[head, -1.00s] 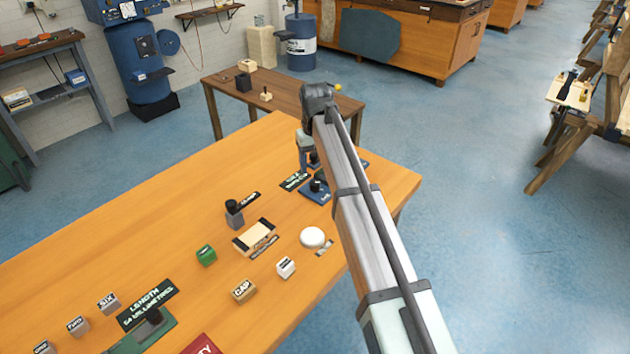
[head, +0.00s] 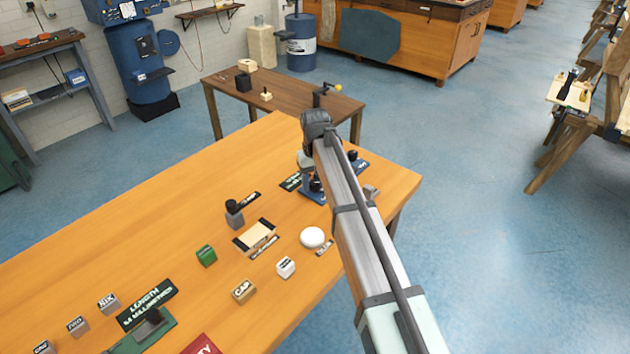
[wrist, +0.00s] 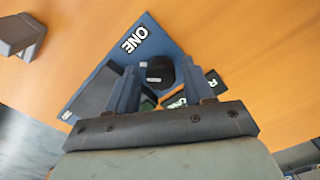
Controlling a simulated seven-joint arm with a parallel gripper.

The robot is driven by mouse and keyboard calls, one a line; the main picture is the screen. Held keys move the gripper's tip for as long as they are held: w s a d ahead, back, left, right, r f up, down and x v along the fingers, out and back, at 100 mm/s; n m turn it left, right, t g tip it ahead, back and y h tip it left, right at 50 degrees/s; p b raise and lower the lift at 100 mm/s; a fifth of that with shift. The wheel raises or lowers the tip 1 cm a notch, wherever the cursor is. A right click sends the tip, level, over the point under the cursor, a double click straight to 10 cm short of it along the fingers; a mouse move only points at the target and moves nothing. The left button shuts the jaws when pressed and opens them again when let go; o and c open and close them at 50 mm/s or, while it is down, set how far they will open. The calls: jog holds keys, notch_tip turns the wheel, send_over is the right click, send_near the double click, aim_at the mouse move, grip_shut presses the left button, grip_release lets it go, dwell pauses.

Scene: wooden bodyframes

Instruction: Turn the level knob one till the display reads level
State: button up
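The level knob one is a black round knob (wrist: 160,70) on a blue base with a white "ONE" label (wrist: 134,40) in the wrist view. My gripper (wrist: 160,88) is open, with one finger on each side of the knob; I cannot tell whether they touch it. In the head view my gripper (head: 306,168) is down by the blue base (head: 312,197), partly hidden by my arm. A dark display plate (head: 291,182) lies beside it; its reading is not legible. Part of a dark plate with pale lettering (wrist: 214,82) shows in the wrist view.
Another black knob (head: 352,155) stands just behind my arm. A grey block (wrist: 20,35) is at the upper left in the wrist view. A white disc (head: 312,237), a wooden block (head: 255,236) and several labelled cubes stand nearer on the orange table (head: 120,240).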

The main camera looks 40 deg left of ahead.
aim_at(315, 183)
jog(key=c, duration=0.9)
jog(key=shift+o, duration=0.2)
jog(key=shift+m, duration=1.7)
jog(key=o, duration=1)
jog(key=shift+o, duration=0.2)
notch_tip(315, 183, up, 14)
jog(key=shift+f, duration=0.1)
